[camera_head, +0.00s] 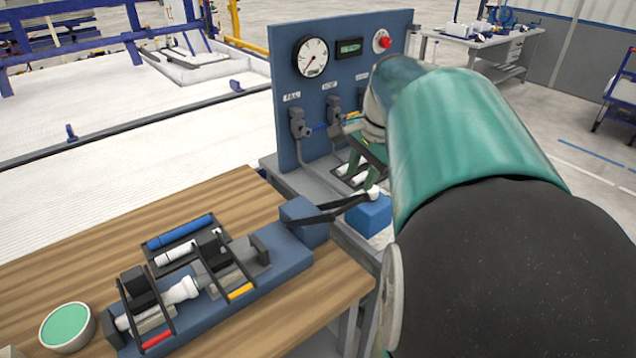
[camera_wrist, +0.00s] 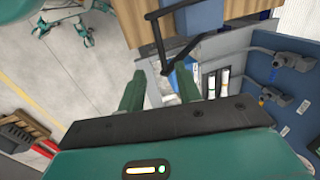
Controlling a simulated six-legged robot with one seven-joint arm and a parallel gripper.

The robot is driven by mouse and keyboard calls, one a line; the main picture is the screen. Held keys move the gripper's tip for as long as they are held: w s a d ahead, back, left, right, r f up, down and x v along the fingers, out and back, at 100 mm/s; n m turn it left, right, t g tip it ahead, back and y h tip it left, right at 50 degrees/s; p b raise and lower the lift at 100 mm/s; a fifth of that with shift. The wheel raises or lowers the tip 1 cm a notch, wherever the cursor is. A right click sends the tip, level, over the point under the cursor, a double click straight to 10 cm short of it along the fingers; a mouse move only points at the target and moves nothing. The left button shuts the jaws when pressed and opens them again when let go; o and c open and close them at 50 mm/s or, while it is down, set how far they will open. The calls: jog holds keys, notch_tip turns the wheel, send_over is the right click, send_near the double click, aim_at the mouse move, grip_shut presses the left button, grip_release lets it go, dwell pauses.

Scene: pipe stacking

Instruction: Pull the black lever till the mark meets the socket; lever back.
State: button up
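The black lever (camera_head: 335,208) rises at a slant from a blue block at the right end of the blue pipe fixture (camera_head: 285,262) and ends in a pale grip. The lever also shows in the wrist view (camera_wrist: 183,52), ahead of my fingertips. White pipe pieces lie in the fixture; the flared white socket (camera_head: 183,289) sits near its middle. The mark is too small to make out. My gripper (camera_head: 362,165) is above and behind the lever's end, partly hidden by my arm. In the wrist view my gripper (camera_wrist: 158,88) is open, with nothing seen held between its fingers.
A blue gauge panel (camera_head: 290,100) with valves stands close behind my gripper. A tray with blue and white pipes (camera_head: 180,238) lies behind the fixture. A green-topped round tub (camera_head: 68,326) stands at the front left of the wooden table (camera_head: 215,205).

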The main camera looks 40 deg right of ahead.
aim_at(349, 205)
jog(key=x, duration=0.9)
jog(key=shift+a, duration=0.15)
grip_shut()
